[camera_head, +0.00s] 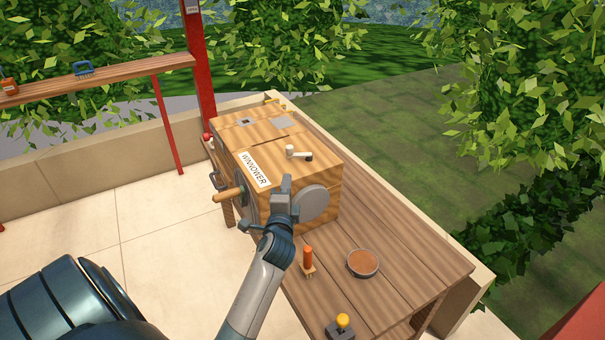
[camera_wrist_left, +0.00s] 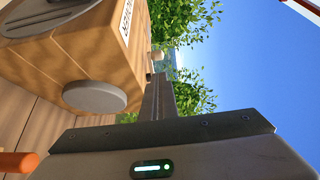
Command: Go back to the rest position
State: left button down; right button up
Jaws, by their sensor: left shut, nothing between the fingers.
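My left gripper (camera_head: 284,190) is raised in front of the wooden winnower box (camera_head: 317,168), beside its round grey disc (camera_head: 312,203). Its fingers are shut with nothing between them. In the left wrist view the shut fingers (camera_wrist_left: 158,95) point up past the winnower (camera_wrist_left: 100,50), with the grey disc (camera_wrist_left: 95,96) to their left. I cannot tell whether the gripper touches the box. My right gripper is not in view.
The winnower has a wooden crank handle (camera_head: 229,194) and stands on a slatted table (camera_head: 420,262). An orange-handled tool (camera_head: 308,259), a brown-filled bowl (camera_head: 362,263) and a yellow-knobbed device (camera_head: 342,325) are near my forearm. A low wall (camera_head: 480,283) borders the table.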

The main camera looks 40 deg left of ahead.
pick_arm(q)
jog(key=s+d+f+n+g+h, duration=0.35)
jog(key=s+d+f, duration=0.25)
jog(key=s+d, duration=0.45)
jog(key=s+d+f+n+g+h, duration=0.35)
jog(key=s+d+f, duration=0.35)
jog(key=s, duration=0.6)
jog(key=s+d+f+n+g+h, duration=0.2)
jog(key=s+d+f+g+h, duration=0.3)
jog(key=s+d, duration=0.55)
notch_tip(320, 180, down, 32)
jog(key=s+a+y+b, duration=0.1)
jog(key=s+y+b, duration=0.1)
jog(key=s, duration=0.1)
jog(key=s+a+f+g, duration=0.1)
jog(key=s+f, duration=0.7)
jog(key=f, duration=0.1)
jog(key=s+a+f+b, duration=0.1)
jog(key=s+a+f, duration=0.1)
jog(key=s+f, duration=0.7)
jog(key=shift+a+g, duration=0.3)
jog(key=shift+g, duration=0.1)
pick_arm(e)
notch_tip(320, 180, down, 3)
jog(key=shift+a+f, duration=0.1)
